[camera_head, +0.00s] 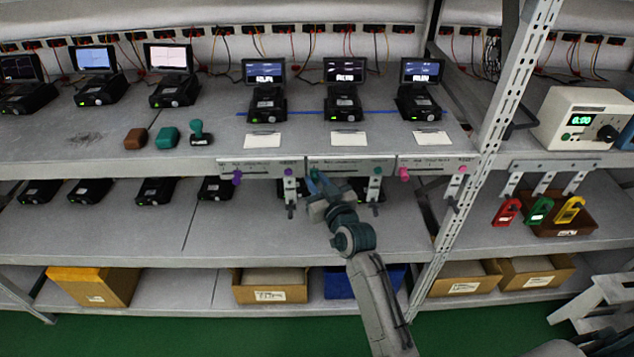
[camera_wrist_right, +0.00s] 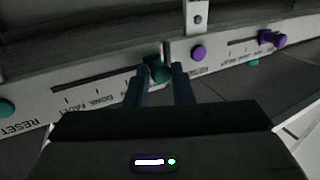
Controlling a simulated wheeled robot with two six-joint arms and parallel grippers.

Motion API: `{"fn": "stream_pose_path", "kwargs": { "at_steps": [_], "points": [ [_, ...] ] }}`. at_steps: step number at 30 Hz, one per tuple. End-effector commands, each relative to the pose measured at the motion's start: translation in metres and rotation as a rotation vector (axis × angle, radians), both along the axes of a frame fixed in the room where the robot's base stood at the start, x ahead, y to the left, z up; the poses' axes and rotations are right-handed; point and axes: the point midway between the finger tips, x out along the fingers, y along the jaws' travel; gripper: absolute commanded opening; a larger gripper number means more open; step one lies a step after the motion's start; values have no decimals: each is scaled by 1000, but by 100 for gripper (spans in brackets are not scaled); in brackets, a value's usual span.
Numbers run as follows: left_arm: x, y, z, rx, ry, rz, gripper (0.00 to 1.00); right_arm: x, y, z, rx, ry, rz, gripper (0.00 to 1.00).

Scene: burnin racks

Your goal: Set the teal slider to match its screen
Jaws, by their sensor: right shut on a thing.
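The teal slider knob (camera_wrist_right: 158,72) sits at one end of the slot in a pale panel; in the head view this is the left end of the middle panel (camera_head: 345,166). My right gripper (camera_head: 318,183) reaches up to it, and in the wrist view its two dark fingers (camera_wrist_right: 160,86) are shut on the knob. A second teal knob (camera_wrist_right: 6,108) is by the RESET label. The screen (camera_head: 344,70) above the middle panel is lit, with text too small to read. My left gripper is not in view.
Neighbouring panels carry purple knobs (camera_head: 237,177) on the left and pink knobs (camera_head: 404,174) on the right. Teal and brown blocks (camera_head: 135,139) stand on the upper shelf. A metal upright (camera_head: 490,135) stands right of the panels.

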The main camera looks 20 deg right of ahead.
Motion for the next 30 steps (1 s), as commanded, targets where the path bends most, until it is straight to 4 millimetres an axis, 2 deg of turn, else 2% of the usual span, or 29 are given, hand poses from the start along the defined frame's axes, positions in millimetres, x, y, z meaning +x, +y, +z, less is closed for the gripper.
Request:
{"fn": "stream_pose_path", "kwargs": {
  "at_steps": [9, 17, 18, 20, 30],
  "points": [
    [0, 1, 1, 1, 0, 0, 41, -9, -32, -1, -3, 3, 0, 0],
    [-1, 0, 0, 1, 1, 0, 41, -10, -32, -1, 1, 3, 1, 0],
    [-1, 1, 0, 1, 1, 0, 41, -10, -32, -1, 1, 3, 1, 25],
    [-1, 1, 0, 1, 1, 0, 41, -10, -32, -1, 1, 3, 1, 37],
    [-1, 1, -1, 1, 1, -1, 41, -12, -32, -1, 0, 1, 0, 39]
  ]
}}
